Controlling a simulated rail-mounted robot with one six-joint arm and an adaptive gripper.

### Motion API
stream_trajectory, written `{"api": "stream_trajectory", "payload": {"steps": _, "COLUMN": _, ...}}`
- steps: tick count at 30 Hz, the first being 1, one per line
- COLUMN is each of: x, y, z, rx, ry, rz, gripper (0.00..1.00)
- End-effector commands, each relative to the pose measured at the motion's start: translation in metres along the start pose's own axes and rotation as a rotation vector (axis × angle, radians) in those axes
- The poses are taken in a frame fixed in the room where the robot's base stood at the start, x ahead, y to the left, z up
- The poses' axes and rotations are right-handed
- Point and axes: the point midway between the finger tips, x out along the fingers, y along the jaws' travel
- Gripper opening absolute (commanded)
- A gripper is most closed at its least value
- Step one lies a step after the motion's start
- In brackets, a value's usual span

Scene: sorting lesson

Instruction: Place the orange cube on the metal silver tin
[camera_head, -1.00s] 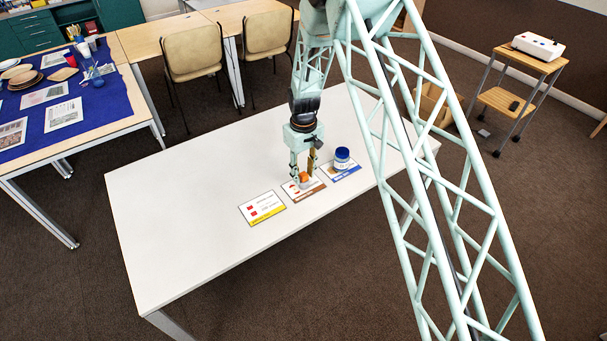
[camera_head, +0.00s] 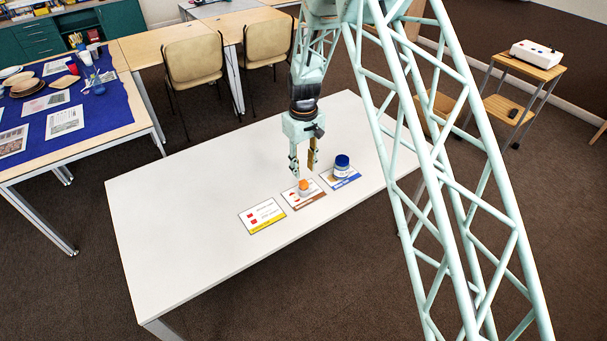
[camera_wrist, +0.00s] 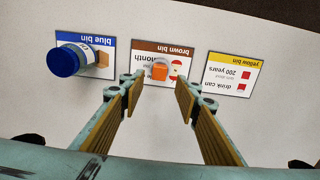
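The orange cube (camera_head: 303,184) rests on top of a small silver tin (camera_head: 306,192), which stands on the brown bin card in the middle of the card row. In the wrist view the orange cube (camera_wrist: 159,71) shows beyond the fingertips, with little of the tin visible. My gripper (camera_head: 303,172) is open and empty, its fingers raised above and behind the cube, apart from it. In the wrist view my gripper's fingers (camera_wrist: 158,92) are spread wide with bare table between them.
A blue-lidded jar (camera_head: 342,163) stands on the blue bin card (camera_head: 350,180) to the right. The yellow bin card (camera_head: 262,217) lies empty to the left. The white table (camera_head: 180,220) is otherwise clear. Chairs and a blue-covered table (camera_head: 90,115) stand behind.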

Motion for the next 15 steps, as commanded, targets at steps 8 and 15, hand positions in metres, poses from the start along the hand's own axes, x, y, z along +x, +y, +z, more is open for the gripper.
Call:
{"api": "stream_trajectory", "payload": {"steps": 8, "x": -0.032, "y": 0.0, "z": -0.001, "rx": 0.0, "ry": 0.002, "rz": 0.001, "gripper": 0.3}}
{"api": "stream_trajectory", "payload": {"steps": 15, "x": -0.042, "y": 0.0, "z": 0.0, "rx": 0.0, "ry": -0.001, "rz": 0.0, "gripper": 0.3}}
